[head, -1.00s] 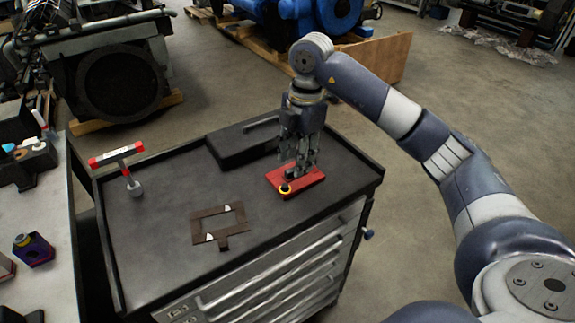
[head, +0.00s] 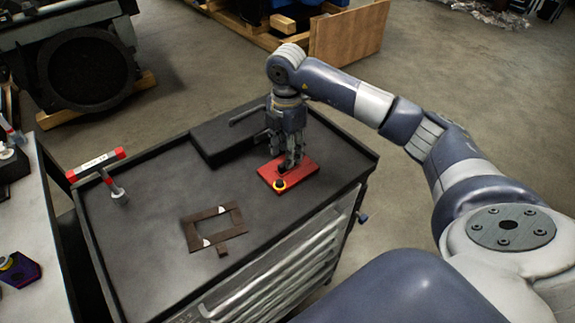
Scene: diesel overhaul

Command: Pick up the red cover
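The red cover (head: 302,172) is a flat red plate lying on the black top of the tool cart (head: 145,245). A black knob with a yellow ring (head: 279,185) stands at its near left corner. My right gripper (head: 289,161) points straight down over the middle of the cover, its fingertips at or very near the cover's top. The fingers hide that part of the cover, and I cannot tell whether they are closed on anything. My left gripper is not in view.
A brown rectangular frame (head: 190,234) lies on the cart, left of the cover. A black case (head: 215,139) lies behind the gripper. A grey table (head: 32,215) is at the left.

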